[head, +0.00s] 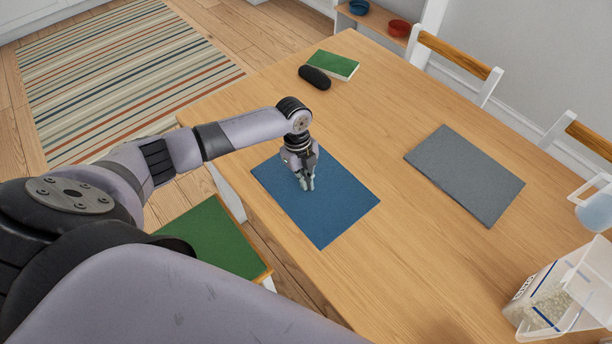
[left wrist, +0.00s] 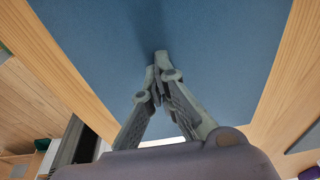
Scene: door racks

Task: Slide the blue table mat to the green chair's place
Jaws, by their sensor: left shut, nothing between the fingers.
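The blue table mat (head: 335,212) lies flat on the wooden table, close to its near left edge. My left gripper (head: 308,187) points down over the middle of the mat, shut and empty. In the left wrist view the shut fingertips (left wrist: 160,60) are at or just above the blue mat (left wrist: 220,55); whether they touch it I cannot tell. The green chair (head: 212,240) shows its green seat beside the table's near edge, below and left of the mat. My left arm hides part of the chair. My right gripper is not in view.
A grey mat (head: 465,175) lies across the table. A green book (head: 335,65) and a dark case (head: 314,77) are at the far end. A clear container (head: 560,295) and a jug (head: 593,208) stand at the right. Table (head: 400,270) near the blue mat is bare.

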